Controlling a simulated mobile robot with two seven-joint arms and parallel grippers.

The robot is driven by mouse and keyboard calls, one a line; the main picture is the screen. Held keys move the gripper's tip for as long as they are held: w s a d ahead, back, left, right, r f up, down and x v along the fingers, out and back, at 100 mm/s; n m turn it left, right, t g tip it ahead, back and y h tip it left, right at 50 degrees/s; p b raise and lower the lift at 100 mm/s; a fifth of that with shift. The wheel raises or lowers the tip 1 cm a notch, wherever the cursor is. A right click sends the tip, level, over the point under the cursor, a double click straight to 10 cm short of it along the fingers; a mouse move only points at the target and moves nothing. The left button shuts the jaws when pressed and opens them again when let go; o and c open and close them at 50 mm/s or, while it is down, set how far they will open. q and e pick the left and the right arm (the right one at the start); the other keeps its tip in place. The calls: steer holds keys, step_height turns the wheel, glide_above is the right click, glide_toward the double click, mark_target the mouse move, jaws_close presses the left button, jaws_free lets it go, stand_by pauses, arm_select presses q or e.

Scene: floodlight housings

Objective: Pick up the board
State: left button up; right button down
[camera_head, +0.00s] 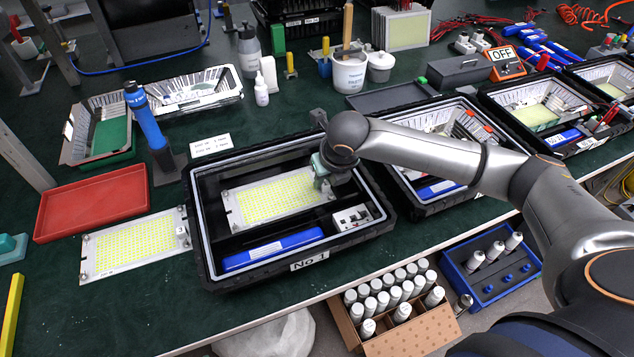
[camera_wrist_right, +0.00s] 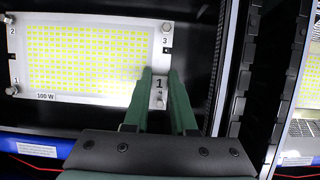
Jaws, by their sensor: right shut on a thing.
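A white board (camera_head: 272,200) with a grid of yellow LEDs lies inside the black housing marked No 1 (camera_head: 380,228). The board also shows in the right wrist view (camera_wrist_right: 95,62), with "100 W" printed on it and numbered screws at its corners. My right gripper (camera_head: 322,178) reaches down to the board's right end. A second, similar board (camera_head: 135,246) lies on the table left of the housing. My left gripper is not in view.
The No 1 housing also holds a blue bar (camera_head: 272,249) and a small part with switches (camera_head: 352,217). More open housings (camera_head: 440,150) line the right side.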

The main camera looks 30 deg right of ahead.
step_height(320, 180, up, 3)
steer(key=s+d+r, duration=0.2)
steer(key=s, duration=0.1)
steer(key=s+d+r+p, duration=0.1)
steer(key=s+d+r, duration=0.1)
steer(key=s+r, duration=0.1)
steer(key=s+d+r+p, duration=0.1)
steer(key=s+d+r, duration=0.1)
steer(key=s+r, duration=0.1)
steer(key=shift+s+d+r, duration=0.15)
steer(key=shift+s, duration=0.25)
steer(key=shift+s+d+r, duration=0.1)
steer(key=shift+s, duration=0.3)
steer(key=shift+s+d+r, duration=0.3)
steer(key=shift+s+r, duration=0.1)
steer(key=shift+s, duration=0.25)
arm_select(q)
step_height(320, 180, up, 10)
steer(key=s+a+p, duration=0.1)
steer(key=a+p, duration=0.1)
steer(key=p, duration=0.8)
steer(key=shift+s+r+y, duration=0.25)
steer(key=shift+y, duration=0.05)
arm_select(e)
step_height(320, 180, up, 8)
steer(key=shift+f, duration=0.25)
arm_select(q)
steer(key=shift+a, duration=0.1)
arm_select(e)
steer(key=shift+s, duration=0.1)
